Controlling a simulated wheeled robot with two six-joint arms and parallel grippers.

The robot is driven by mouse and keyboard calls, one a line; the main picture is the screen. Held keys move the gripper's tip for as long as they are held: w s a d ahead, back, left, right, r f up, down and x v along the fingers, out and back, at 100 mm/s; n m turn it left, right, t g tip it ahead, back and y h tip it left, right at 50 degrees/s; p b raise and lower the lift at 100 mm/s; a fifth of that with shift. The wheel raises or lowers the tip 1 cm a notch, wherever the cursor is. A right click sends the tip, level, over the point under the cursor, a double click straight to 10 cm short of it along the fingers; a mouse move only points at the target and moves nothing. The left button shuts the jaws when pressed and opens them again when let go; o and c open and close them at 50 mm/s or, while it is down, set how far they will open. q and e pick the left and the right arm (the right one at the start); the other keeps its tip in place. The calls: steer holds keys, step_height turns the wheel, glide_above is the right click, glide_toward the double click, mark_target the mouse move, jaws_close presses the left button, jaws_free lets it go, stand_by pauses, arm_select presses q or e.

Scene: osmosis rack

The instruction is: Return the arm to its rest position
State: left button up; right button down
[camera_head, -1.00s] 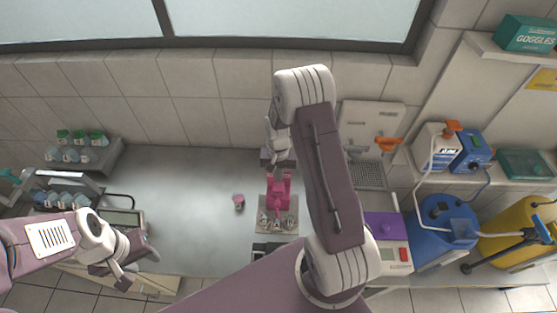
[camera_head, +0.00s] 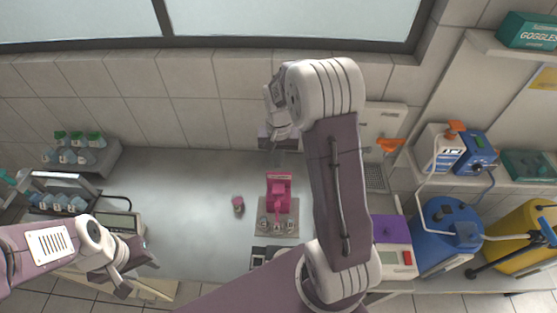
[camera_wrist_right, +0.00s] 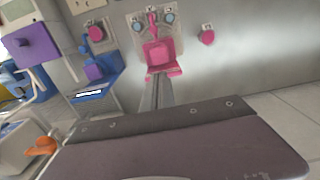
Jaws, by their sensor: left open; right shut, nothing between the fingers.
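My right arm (camera_head: 338,190) rises across the middle of the head view, its elbow in front of the tiled wall. My right gripper (camera_head: 280,152) points down, shut and empty, above and behind the pink stand (camera_head: 279,185). In the right wrist view its shut fingers (camera_wrist_right: 156,95) point toward the pink stand (camera_wrist_right: 160,55); a gap in the head view suggests they are apart from it. My left gripper (camera_head: 138,268) is open and empty at the lower left, near the bench's front edge.
The pink stand is on a grey plate (camera_head: 262,208) with round fittings. A small pink-capped item (camera_head: 238,204) stands left of it. Bottle racks (camera_head: 80,155) are at the left. A purple-topped device (camera_head: 390,229) and blue drum (camera_head: 446,222) stand right. The bench middle is clear.

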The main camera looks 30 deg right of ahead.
stand_by(0.3)
steer(key=s+a+f+n+t+b, duration=0.1)
steer(key=s+a+f+n+b, duration=0.5)
steer(key=s+f+b, duration=0.5)
steer(key=shift+s+a+f+b, duration=0.4)
steer(key=shift+s+a+b, duration=0.35)
steer(key=shift+s+a, duration=0.45)
steer(key=shift+s, duration=0.2)
steer(key=shift+w, duration=0.1)
